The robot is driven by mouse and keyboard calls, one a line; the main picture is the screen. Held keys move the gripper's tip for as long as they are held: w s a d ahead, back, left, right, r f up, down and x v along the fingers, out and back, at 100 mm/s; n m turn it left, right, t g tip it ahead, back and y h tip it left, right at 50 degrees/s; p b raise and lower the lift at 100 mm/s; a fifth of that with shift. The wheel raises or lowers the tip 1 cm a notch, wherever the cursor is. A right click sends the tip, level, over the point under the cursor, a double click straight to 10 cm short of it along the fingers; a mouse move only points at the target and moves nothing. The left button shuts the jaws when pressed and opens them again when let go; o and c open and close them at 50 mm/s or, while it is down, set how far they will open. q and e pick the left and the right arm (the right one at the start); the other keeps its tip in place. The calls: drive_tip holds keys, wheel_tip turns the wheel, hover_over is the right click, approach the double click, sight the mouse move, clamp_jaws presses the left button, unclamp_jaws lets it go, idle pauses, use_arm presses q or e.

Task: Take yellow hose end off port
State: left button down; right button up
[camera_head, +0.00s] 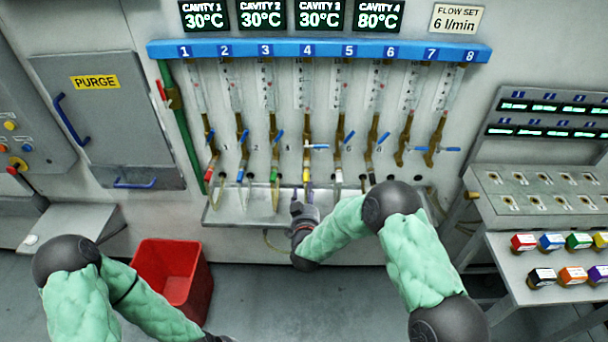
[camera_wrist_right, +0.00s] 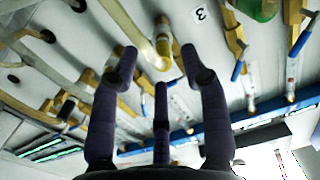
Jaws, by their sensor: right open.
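The yellow hose end (camera_head: 306,177) sits on a port low on the wall panel, below flow tube 4. In the right wrist view the yellow hose end (camera_wrist_right: 163,46) shows on its port, with a pale hose (camera_wrist_right: 137,26) running off it. My right gripper (camera_head: 304,203) is just below and in front of that port. In the right wrist view its dark fingers (camera_wrist_right: 158,70) are spread and empty, with the yellow hose end ahead, between and beyond the fingertips. No finger clearly touches it. My left gripper is outside the head view.
Neighbouring ports carry a green hose end (camera_head: 274,177) and a white one (camera_head: 338,176) close on either side. A valve with a blue lever (camera_head: 316,146) is above. A metal tray (camera_head: 232,212) runs underneath. A red bin (camera_head: 172,275) stands on the floor.

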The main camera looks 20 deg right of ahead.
sight(306, 169)
drive_tip(key=shift+w+d+r, duration=0.35)
drive_tip(key=shift+w+r, duration=0.1)
drive_tip(key=shift+w, duration=0.3)
drive_tip(key=shift+s+a+r, duration=0.1)
drive_tip(key=shift+s, duration=0.1)
drive_tip(key=shift+w+d, duration=0.25)
drive_tip(key=shift+w, duration=0.45)
drive_tip(key=b+x, duration=0.2)
drive_tip(key=x, duration=0.4)
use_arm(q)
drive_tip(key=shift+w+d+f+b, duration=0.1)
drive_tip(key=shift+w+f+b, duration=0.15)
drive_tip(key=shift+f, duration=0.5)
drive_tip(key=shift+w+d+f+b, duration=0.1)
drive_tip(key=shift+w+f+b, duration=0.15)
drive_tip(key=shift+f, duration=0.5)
use_arm(e)
drive_tip(key=shift+x, duration=0.85)
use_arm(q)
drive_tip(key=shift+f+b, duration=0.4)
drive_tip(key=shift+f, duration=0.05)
use_arm(e)
drive_tip(key=shift+r, duration=0.1)
